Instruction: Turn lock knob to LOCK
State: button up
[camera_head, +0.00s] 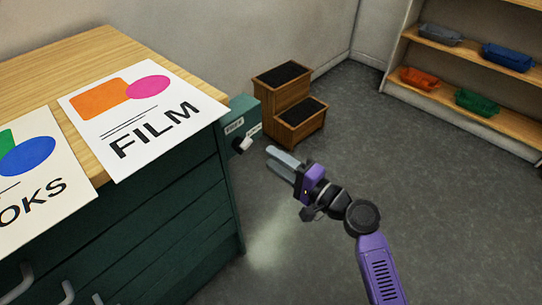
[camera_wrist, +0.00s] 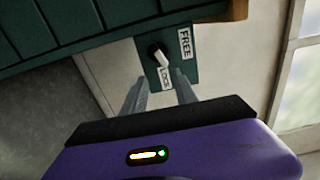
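The lock knob (camera_wrist: 160,54) is a white lever on a dark round base, on a teal box (camera_head: 245,108) at the cabinet's side. In the wrist view its white end points down and slightly right, close to the LOCK label (camera_wrist: 166,76). The FREE label (camera_wrist: 185,43) is to its right. In the head view the knob (camera_head: 243,145) shows small at the box's front. My gripper (camera_head: 271,157) is open and empty, its fingers toward the box and apart from the knob. In the wrist view the fingertips (camera_wrist: 161,82) lie either side of the LOCK label.
The green cabinet (camera_head: 150,215) with a wooden top carries a FILM sheet (camera_head: 140,105) and another printed sheet. A wooden step stool (camera_head: 290,100) stands behind the box. Shelves with several coloured bins (camera_head: 507,57) stand at the far right. The floor around my arm is clear.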

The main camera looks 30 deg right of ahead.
aim_at(246, 149)
jog(key=w+a+n, duration=0.1)
jog(key=w, duration=0.1)
jog(key=w+a+n+p, duration=0.1)
jog(key=w+a, duration=0.1)
jog(key=w+a+n+p, duration=0.1)
jog(key=w+n, duration=0.1)
jog(key=shift+a+r, duration=0.1)
jog(key=shift+a, duration=0.15)
dwell(0.6)
jog(key=shift+c, duration=0.4)
grip_shut()
